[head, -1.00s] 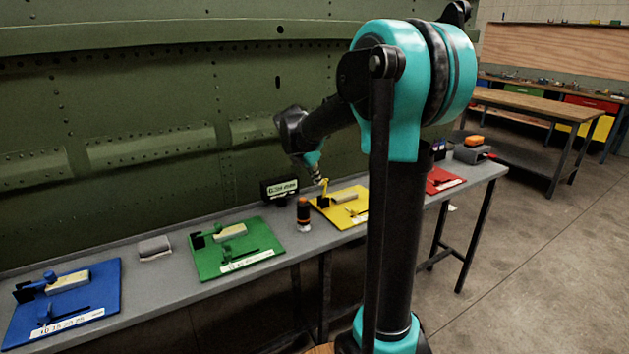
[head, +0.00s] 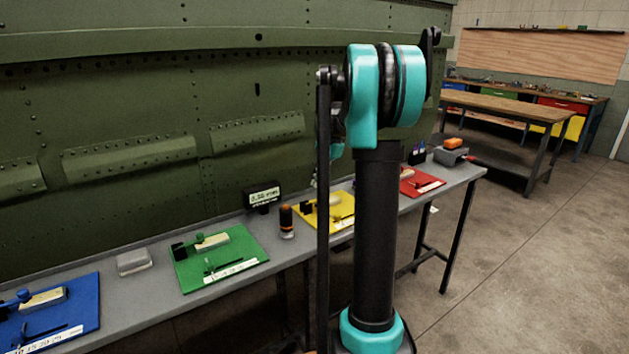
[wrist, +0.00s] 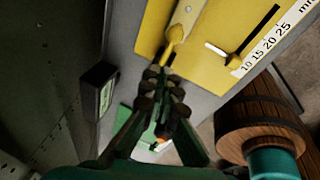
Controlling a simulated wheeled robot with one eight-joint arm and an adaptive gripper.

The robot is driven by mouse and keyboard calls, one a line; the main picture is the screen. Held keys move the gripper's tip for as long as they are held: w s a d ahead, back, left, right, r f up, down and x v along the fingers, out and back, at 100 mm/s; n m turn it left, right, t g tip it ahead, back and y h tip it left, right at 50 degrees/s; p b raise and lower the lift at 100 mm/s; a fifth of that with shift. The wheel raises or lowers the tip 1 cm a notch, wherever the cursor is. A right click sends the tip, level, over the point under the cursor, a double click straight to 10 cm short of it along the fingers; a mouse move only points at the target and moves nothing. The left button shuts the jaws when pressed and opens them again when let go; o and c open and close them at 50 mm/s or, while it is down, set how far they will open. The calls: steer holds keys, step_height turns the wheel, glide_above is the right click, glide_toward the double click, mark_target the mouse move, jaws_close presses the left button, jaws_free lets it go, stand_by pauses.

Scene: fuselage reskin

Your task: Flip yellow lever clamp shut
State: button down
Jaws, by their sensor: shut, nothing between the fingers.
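The yellow board (head: 342,221) lies on the grey bench, partly hidden behind my arm. It fills the top of the wrist view (wrist: 155,25). There the yellow clamp lever (wrist: 174,37) points towards my fingertips, beside a pale block (wrist: 187,14). I cannot tell the lever's exact angle from these views. My gripper (wrist: 165,75) is shut and empty, just short of the lever's end in the picture; whether they touch is unclear. In the head view my arm hides most of the gripper and the lever.
A green board (head: 220,268), a blue board (head: 60,318) and a red board (head: 422,184) lie along the bench. A small black display (head: 262,196) and a dark bottle with an orange band (head: 286,222) stand left of the yellow board. The green fuselage wall (head: 130,100) rises behind.

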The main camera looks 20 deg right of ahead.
steer(key=shift+r, duration=0.8)
